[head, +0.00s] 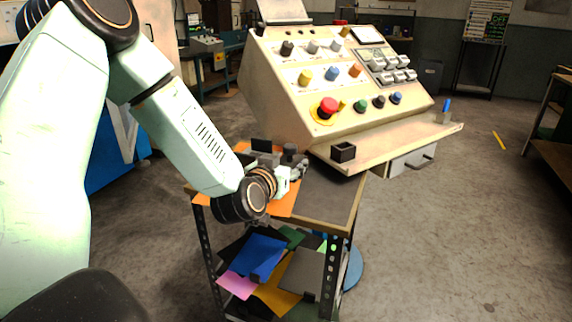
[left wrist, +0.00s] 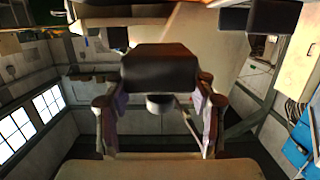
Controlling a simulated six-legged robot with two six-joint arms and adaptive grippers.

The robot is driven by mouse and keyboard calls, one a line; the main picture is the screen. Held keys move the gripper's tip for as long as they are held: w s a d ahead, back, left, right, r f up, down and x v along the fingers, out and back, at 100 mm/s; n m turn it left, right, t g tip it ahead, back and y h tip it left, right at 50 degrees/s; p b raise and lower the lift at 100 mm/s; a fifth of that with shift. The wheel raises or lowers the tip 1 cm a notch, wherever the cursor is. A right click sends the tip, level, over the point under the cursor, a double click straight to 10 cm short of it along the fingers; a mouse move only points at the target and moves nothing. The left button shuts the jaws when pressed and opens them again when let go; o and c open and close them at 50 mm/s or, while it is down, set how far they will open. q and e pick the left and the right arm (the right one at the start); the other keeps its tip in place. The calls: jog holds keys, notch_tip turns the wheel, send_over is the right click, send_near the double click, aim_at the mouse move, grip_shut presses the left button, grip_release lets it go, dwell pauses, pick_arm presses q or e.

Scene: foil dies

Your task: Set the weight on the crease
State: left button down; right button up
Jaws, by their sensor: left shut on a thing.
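My left gripper (head: 297,162) is low over the cart top, in front of the console. In the left wrist view the gripper (left wrist: 160,88) is shut on a dark block, the weight (left wrist: 160,70), with a finger on each side. In the head view a dark piece, likely this weight (head: 290,150), shows at the fingertips. An orange sheet (head: 284,205) lies on the cart top under my wrist, which hides much of it. I cannot make out the crease, nor whether the weight touches the sheet. My right gripper is not in view.
A beige console (head: 285,85) with knobs and a red button stands just behind. Its ledge (head: 400,148) juts over the cart and carries a small black box (head: 343,152). The cart's dark top (head: 325,195) is bare at right. Coloured sheets (head: 258,257) lie on the lower shelf.

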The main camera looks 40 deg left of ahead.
aim_at(288, 200)
pick_arm(q)
jog(key=shift+w+f+b, duration=0.2)
jog(key=shift+f+b, duration=1.05)
jog(key=shift+f, duration=2.15)
jog(key=shift+r, duration=0.1)
jog(key=shift+s, duration=0.1)
jog(key=shift+c, duration=2.2)
grip_release()
jog(key=shift+s+d+f, duration=0.1)
jog(key=shift+f, duration=0.1)
